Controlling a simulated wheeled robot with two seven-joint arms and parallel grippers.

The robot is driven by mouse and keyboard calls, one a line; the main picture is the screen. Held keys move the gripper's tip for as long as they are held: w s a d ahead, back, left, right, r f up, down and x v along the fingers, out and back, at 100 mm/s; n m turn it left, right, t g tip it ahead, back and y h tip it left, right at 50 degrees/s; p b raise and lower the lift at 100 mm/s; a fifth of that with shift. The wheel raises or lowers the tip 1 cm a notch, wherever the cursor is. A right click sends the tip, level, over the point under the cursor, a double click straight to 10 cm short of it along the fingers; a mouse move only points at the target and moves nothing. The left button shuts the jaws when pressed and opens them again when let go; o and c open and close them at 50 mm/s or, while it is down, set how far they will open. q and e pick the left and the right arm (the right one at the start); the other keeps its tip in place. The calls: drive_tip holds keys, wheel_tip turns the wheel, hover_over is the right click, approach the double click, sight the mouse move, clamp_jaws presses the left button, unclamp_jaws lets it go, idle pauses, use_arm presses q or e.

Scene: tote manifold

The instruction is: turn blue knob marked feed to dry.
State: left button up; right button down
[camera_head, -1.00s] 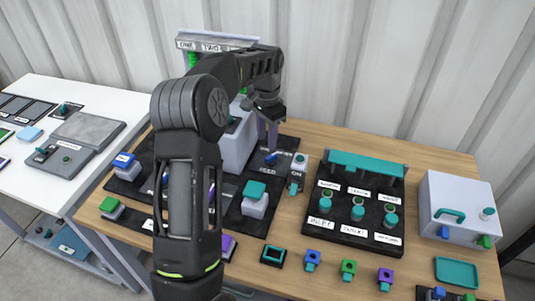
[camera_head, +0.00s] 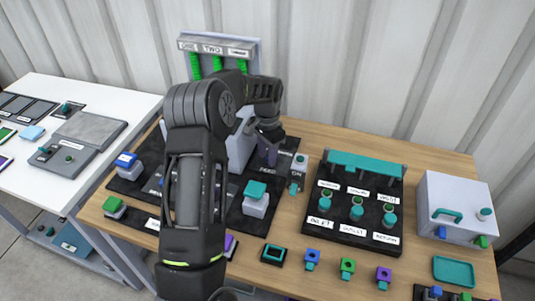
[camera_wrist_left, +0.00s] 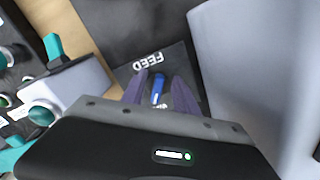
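The blue knob (camera_wrist_left: 158,90) shows in the left wrist view on a dark plate with a white FEED label (camera_wrist_left: 152,62), upside down in the picture. A second label below the knob is partly hidden. My left gripper (camera_wrist_left: 160,88) is open, with its purple fingers on either side of the knob and a gap showing on both sides. Whether the fingertips reach down around it I cannot tell. In the head view the left gripper (camera_head: 268,156) is low over the dark board and hides the knob. My right gripper is not in view.
A light grey box (camera_head: 240,150) stands close beside the left gripper. A white switch block (camera_head: 299,163) with a teal lever is just to its right. A black panel (camera_head: 315,228) with teal knobs and a white case (camera_head: 455,190) stand farther right.

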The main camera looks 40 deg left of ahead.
use_arm(q)
clamp_jaws()
idle(0.3)
drive_tip(key=shift+n, duration=0.3)
drive_tip(key=shift+d+f+n+b, duration=0.1)
drive_tip(key=shift+d+n+b, duration=0.1)
drive_tip(key=shift+n+b, duration=0.75)
drive_tip(key=n, duration=0.3)
drive_tip(key=shift+d+n+b, duration=0.3)
drive_tip(key=shift+n+b, duration=0.05)
drive_tip(key=shift+b, duration=0.05)
drive_tip(key=n, duration=0.3)
drive_tip(key=shift+w+d+n+b, duration=0.15)
drive_tip(key=shift+d+n+b, duration=0.1)
drive_tip(key=shift+n+b, duration=0.05)
drive_tip(key=n, duration=0.4)
drive_tip(key=shift+w+d, duration=0.2)
